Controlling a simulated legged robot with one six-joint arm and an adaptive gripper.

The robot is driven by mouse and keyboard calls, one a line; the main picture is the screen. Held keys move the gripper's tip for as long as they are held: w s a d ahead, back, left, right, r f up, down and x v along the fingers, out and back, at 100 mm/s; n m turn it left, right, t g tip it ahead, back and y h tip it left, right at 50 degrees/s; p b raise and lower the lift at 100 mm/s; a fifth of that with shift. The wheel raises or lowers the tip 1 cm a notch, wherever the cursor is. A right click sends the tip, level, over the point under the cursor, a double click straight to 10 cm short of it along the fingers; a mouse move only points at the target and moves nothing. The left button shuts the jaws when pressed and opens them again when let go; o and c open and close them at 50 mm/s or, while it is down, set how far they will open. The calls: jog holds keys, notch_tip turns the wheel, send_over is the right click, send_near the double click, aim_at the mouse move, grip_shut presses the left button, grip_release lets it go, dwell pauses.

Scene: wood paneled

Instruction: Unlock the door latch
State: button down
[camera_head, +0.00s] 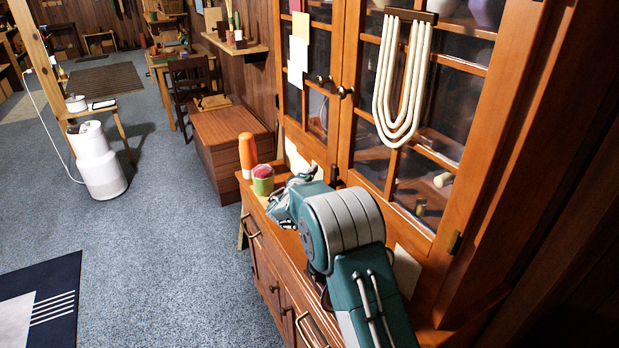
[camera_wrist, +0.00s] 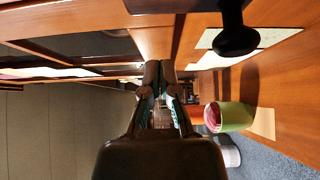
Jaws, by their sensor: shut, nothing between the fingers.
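The wooden cabinet (camera_head: 352,60) has two glass-paned doors, with a dark round knob on the left door (camera_head: 318,80) and another on the right door (camera_head: 344,92). A black, round-ended piece (camera_wrist: 237,38) shows large at the upper right of the wrist view; I cannot tell whether it is the latch. My gripper (camera_head: 300,178) is low in front of the doors, over the cabinet's ledge. In the wrist view my gripper's fingertips (camera_wrist: 160,72) are together and empty, left of and apart from the black piece. My arm hides part of the ledge and lower doors.
White looped tubes (camera_head: 402,85) hang on the right door. Drawer handles (camera_head: 252,228) stick out below.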

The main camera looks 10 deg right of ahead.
aim_at(322, 159)
jog(key=x, duration=0.4)
jog(key=shift+w+d, duration=0.2)
jog(key=shift+w, duration=0.1)
jog(key=shift+s+d, duration=0.25)
jog(key=shift+s, duration=0.4)
jog(key=shift+s+d, duration=0.2)
jog(key=shift+s, duration=0.4)
jog(key=shift+s+d, duration=0.25)
jog(key=shift+s, duration=0.4)
